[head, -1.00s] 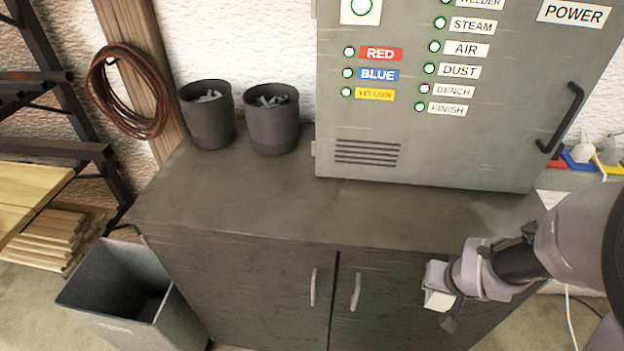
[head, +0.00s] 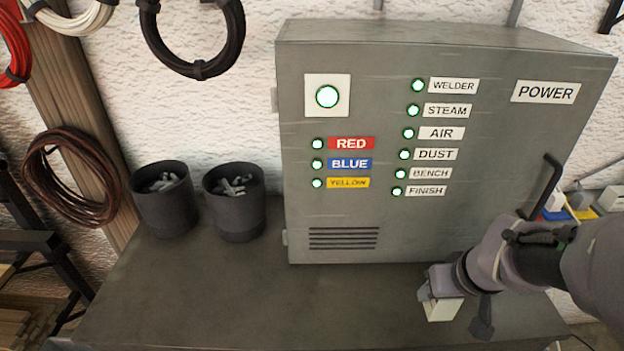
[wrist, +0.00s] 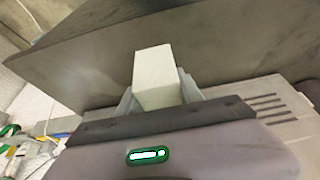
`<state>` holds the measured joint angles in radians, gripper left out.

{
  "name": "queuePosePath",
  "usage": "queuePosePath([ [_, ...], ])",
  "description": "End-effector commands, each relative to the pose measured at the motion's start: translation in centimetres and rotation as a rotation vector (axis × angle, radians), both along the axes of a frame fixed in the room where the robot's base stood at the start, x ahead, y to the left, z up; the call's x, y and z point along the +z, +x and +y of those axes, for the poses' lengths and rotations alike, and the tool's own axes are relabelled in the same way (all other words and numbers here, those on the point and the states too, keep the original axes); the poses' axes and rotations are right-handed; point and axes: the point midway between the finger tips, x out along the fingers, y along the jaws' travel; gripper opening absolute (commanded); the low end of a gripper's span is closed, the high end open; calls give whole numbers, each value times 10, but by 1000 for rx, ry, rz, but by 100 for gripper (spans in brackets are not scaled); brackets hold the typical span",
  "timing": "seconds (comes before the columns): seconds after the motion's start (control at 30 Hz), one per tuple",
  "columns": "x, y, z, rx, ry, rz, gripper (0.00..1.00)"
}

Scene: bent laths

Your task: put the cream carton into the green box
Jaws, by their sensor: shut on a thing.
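The cream carton (head: 441,309) is a small pale block held in my gripper (head: 430,292), over the right part of the cabinet top and in front of the power box. In the wrist view the carton (wrist: 156,78) sits between the two fingers of my gripper (wrist: 158,95), which are shut on it. I cannot tell from these views how high it is above the cabinet top. No green box is visible in the views.
The grey power box (head: 440,225) stands at the back of the cabinet top (head: 270,310). Two dark bins (head: 163,205) with grey pieces stand at the left. The top's middle and front are clear. Small red, blue and yellow things (head: 580,214) lie beyond the power box's right side.

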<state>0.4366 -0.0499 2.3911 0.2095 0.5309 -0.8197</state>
Motion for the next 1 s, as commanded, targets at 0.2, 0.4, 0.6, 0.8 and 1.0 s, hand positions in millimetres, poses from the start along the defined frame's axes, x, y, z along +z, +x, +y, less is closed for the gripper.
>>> queuePosePath([
  [0.2, -5, 30, 40, 13, 0, 2, 3],
  [0.4, -13, 73, 92, 11, -1, 0, 3],
  [0.6, -15, 92, 115, 4, -1, 0, 3],
  [0.8, -45, 99, 125, 1, 0, 2, 3],
  [1.0, -50, 99, 124, 0, 1, 0, 3],
])
